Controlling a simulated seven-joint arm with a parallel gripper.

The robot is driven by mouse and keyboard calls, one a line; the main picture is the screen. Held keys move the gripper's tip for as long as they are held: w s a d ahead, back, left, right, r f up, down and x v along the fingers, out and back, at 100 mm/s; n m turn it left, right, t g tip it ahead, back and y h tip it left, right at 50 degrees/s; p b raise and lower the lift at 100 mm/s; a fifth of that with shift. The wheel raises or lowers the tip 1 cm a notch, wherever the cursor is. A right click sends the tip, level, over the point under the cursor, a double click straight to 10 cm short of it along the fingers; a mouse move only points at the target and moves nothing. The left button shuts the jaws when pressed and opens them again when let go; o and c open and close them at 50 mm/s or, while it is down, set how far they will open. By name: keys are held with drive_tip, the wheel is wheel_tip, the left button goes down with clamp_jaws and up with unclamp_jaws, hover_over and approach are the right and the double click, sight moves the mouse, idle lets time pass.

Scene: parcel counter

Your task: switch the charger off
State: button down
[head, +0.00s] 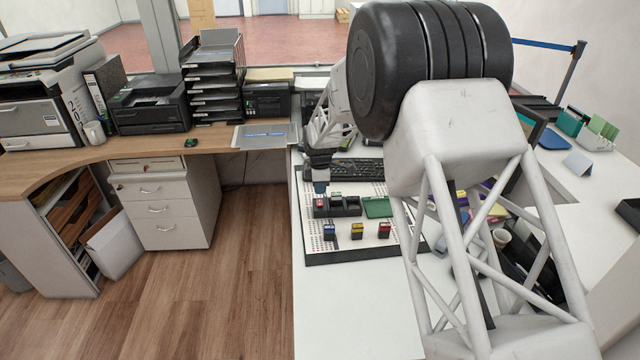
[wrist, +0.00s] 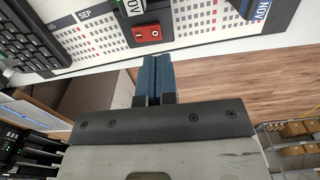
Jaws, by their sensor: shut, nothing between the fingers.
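The black charger (head: 347,207) lies on the calendar desk pad (head: 310,252) in the head view. A red rocker switch (head: 320,204) is at its left end. In the wrist view the red switch (wrist: 147,33) shows white marks, just beyond my fingertips; which side is pressed I cannot tell. A green-and-white battery (head: 336,196) sits in the charger, and other bays look dark and empty. My gripper (head: 320,187) is shut and empty, its blue fingers pointing down by the charger's switch end. The blue fingertips (wrist: 154,60) also show in the wrist view, apart from the switch in the picture.
Blue (head: 329,232), yellow (head: 357,231) and red (head: 384,231) blocks stand in front of the charger. A green flat piece (head: 377,207) lies to its right, and a keyboard (head: 357,169) behind. My arm hides part of the right side. The white desk in front is clear.

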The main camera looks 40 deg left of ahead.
sight(320, 205)
drive_tip(key=shift+f, duration=2.4)
drive_tip(key=shift+f, duration=0.6)
idle(1.3)
drive_tip(key=shift+r, duration=1.9)
idle(1.8)
